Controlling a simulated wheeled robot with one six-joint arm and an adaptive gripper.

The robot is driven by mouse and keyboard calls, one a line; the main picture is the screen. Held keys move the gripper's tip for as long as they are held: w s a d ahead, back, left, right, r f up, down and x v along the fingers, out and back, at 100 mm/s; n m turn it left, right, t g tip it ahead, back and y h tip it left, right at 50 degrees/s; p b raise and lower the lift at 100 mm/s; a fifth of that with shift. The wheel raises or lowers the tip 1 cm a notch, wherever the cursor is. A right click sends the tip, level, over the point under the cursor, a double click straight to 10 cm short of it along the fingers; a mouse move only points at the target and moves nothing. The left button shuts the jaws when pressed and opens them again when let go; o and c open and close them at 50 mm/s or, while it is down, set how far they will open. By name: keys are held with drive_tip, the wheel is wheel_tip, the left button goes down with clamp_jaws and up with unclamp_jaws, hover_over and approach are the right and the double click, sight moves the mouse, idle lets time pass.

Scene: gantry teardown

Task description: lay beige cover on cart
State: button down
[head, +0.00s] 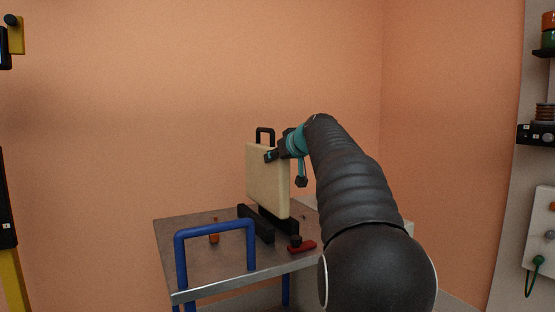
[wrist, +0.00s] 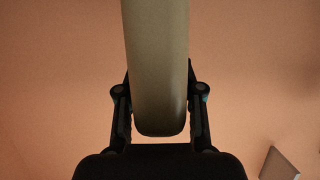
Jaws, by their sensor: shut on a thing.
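My gripper (head: 277,154) is shut on the upper right part of the cover. In the wrist view, the cover (wrist: 155,65) runs edge-on between the two fingers (wrist: 160,112). The cover's lower edge is close to black blocks (head: 257,222) on the cart top; I cannot tell whether it touches them.
A red-handled tool (head: 301,247) and a small orange piece (head: 214,238) lie on the cart top. The cart's left part is mostly bare. A panel with a green cable (head: 538,260) is at the far right. A yellow and black frame (head: 9,225) stands at the far left.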

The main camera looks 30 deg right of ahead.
drive_tip(key=shift+r, duration=0.1)
idle(0.3)
drive_tip(key=shift+f+b, duration=0.65)
drive_tip(key=shift+f, duration=2.55)
drive_tip(key=c, duration=0.8)
unclamp_jaws()
drive_tip(key=shift+o, duration=0.7)
drive_tip(key=shift+f, duration=0.2)
approach(277, 178)
drive_tip(key=shift+w+d+f, duration=0.15)
drive_tip(key=shift+w+d, duration=0.65)
drive_tip(key=shift+d, duration=0.05)
